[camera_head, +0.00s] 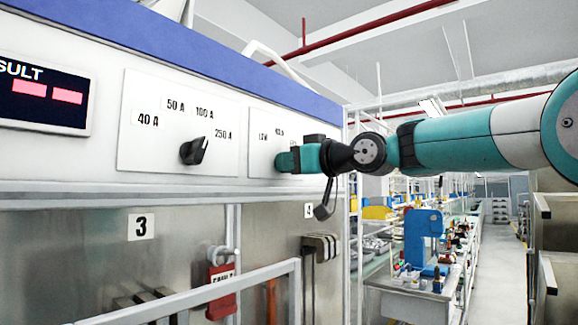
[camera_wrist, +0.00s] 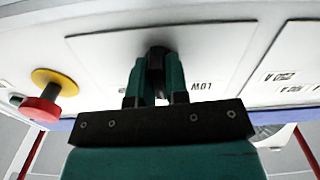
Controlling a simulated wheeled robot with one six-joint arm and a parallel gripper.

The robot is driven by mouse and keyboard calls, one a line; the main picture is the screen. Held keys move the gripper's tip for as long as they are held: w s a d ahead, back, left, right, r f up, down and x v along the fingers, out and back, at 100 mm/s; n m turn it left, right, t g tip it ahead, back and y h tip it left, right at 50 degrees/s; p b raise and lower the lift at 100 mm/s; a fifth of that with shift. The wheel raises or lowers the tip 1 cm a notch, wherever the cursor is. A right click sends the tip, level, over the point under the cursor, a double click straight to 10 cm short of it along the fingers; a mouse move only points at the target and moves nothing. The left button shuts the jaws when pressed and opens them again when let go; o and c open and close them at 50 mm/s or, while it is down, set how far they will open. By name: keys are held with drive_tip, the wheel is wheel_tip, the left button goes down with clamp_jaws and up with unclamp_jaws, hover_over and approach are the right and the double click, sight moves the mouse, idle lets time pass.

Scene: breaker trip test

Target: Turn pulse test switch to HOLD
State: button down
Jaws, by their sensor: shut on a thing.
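My gripper (camera_head: 285,160) reaches in from the right to the second white switch plate (camera_head: 258,128) on the cabinet front. In the wrist view my gripper (camera_wrist: 155,90) has its two teal fingers closed on either side of a black knob (camera_wrist: 156,62). The fingers and gripper body hide most of this knob. The label LOW (camera_wrist: 201,86) shows upside down beside the fingers. Another label (camera_head: 279,132) on this plate is too small to read, and I cannot read HOLD anywhere. I cannot tell which mark the knob points to.
A black selector knob (camera_head: 195,150) with ampere labels sits on the plate to the left. A red display (camera_head: 45,92) is further left. A red button (camera_wrist: 40,108) on a yellow base stands out near the held knob. A metal rail (camera_head: 200,298) runs below. The aisle (camera_head: 505,285) is clear.

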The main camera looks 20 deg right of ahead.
drive_tip(key=shift+m, duration=0.5)
drive_tip(key=c, duration=1.1)
unclamp_jaws()
drive_tip(key=shift+s+d+f+b, duration=0.1)
drive_tip(key=shift+s+d+b, duration=0.2)
drive_tip(key=shift+b, duration=0.1)
drive_tip(key=shift+b+v, duration=3)
drive_tip(key=shift+v, duration=5.3)
